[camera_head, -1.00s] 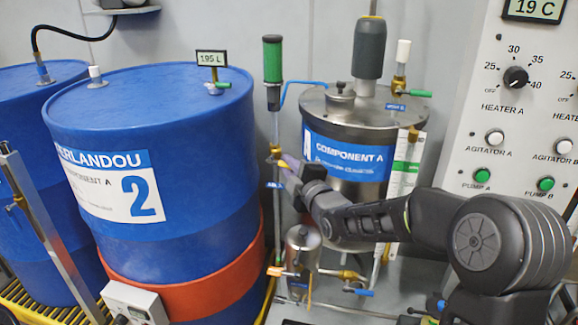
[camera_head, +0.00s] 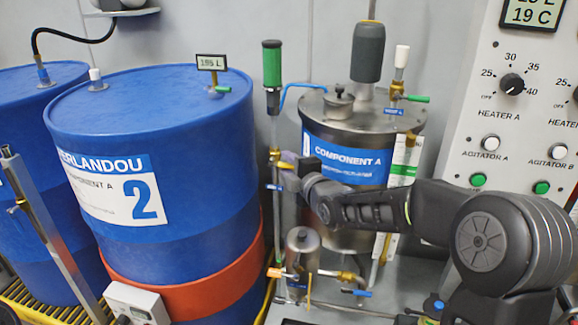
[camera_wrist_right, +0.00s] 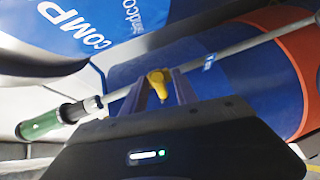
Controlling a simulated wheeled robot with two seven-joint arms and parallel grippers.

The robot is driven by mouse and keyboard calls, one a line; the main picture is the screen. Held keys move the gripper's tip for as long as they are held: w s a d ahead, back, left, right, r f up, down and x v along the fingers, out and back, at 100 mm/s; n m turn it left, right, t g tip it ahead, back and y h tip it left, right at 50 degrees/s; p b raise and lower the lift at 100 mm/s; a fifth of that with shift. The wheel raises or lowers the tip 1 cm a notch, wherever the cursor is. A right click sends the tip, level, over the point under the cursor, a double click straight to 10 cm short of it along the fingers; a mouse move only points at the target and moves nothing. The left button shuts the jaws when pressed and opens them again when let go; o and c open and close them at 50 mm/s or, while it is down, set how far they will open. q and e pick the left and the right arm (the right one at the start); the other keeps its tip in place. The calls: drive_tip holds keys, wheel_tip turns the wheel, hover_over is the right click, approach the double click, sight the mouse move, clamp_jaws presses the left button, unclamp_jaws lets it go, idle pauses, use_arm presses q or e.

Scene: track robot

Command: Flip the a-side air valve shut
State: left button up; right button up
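The a-side air valve is on the thin vertical pipe in front of the COMPONENT A tank (camera_head: 345,140), below the green cylinder (camera_head: 272,64). Its yellow handle (camera_head: 287,157) shows in the head view beside the fingertips of my right gripper (camera_head: 286,168). In the right wrist view the yellow handle (camera_wrist_right: 160,82) appears between the two bluish fingers of my right gripper (camera_wrist_right: 163,88). The fingers stand apart; contact with the handle is not clear. My left gripper is not in view.
The blue drum marked 2 (camera_head: 150,130) stands close to the left of the pipe. Lower down are a small metal vessel (camera_head: 302,250) and a blue-handled valve (camera_head: 357,293). The control panel (camera_head: 515,120) is at the right.

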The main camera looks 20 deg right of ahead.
drive_tip(key=s+r, duration=0.1)
drive_tip(key=s, duration=0.6)
drive_tip(key=shift+s+d+r, duration=0.15)
drive_tip(key=shift+s+d, duration=0.15)
drive_tip(key=shift+d, duration=0.05)
